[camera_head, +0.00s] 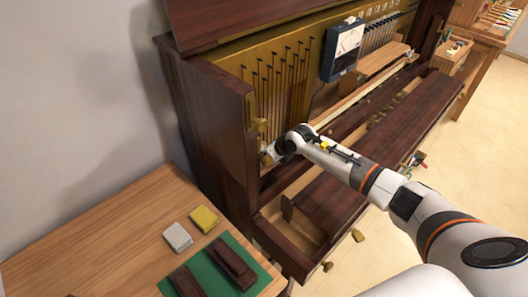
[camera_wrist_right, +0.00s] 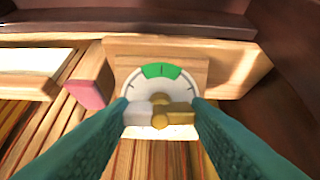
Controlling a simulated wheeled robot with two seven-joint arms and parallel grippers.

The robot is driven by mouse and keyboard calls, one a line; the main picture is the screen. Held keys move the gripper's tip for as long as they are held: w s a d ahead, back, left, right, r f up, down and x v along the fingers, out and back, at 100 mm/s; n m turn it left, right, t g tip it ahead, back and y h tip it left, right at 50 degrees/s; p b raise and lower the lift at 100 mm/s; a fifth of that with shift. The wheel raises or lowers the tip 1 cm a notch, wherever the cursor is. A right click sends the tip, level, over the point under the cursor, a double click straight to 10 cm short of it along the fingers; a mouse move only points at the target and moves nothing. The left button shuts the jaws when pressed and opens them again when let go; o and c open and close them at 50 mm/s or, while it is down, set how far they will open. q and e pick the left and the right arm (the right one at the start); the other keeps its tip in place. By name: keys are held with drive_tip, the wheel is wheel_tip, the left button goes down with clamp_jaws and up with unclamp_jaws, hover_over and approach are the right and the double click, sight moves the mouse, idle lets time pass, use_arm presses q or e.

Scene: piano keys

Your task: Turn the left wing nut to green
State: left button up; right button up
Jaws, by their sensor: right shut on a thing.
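In the right wrist view a brass wing nut (camera_wrist_right: 178,117) sits at the lower middle of a white half-round dial (camera_wrist_right: 138,88). The dial has a green sector (camera_wrist_right: 162,71) at its top. The nut's wings lie about level, one to each side; the left one looks pale. My right gripper (camera_wrist_right: 160,110) is shut on the wing nut, with a teal finger at each side. In the head view my right gripper (camera_head: 270,154) reaches inside the left end of the opened piano; the nut and dial cannot be made out there. My left gripper is not in view.
The piano's dark left side panel (camera_head: 222,130) stands close beside my right gripper. A blue-framed meter (camera_head: 344,47) is on the piano's back. A wooden table (camera_head: 110,240) at the lower left holds a yellow block (camera_head: 203,218), a grey block (camera_head: 178,237) and a green mat (camera_head: 222,276).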

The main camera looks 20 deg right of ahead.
drive_tip(key=shift+m, duration=0.3)
drive_tip(key=m+p, duration=0.1)
drive_tip(key=m, duration=0.1)
drive_tip(key=shift+r+m+p, duration=0.2)
drive_tip(key=shift+m+p, duration=0.1)
drive_tip(key=shift+p, duration=0.1)
drive_tip(key=shift+f+m, duration=0.2)
drive_tip(key=shift+m, duration=0.3)
drive_tip(key=shift+r+m+p, duration=0.25)
drive_tip(key=shift+m+p, duration=0.75)
drive_tip(key=shift+p, duration=0.05)
drive_tip(key=shift+f+m+p, duration=0.1)
drive_tip(key=shift+m+p, duration=0.25)
drive_tip(key=shift+m, duration=0.35)
drive_tip(key=o, duration=0.9)
drive_tip(key=shift+f, duration=0.15)
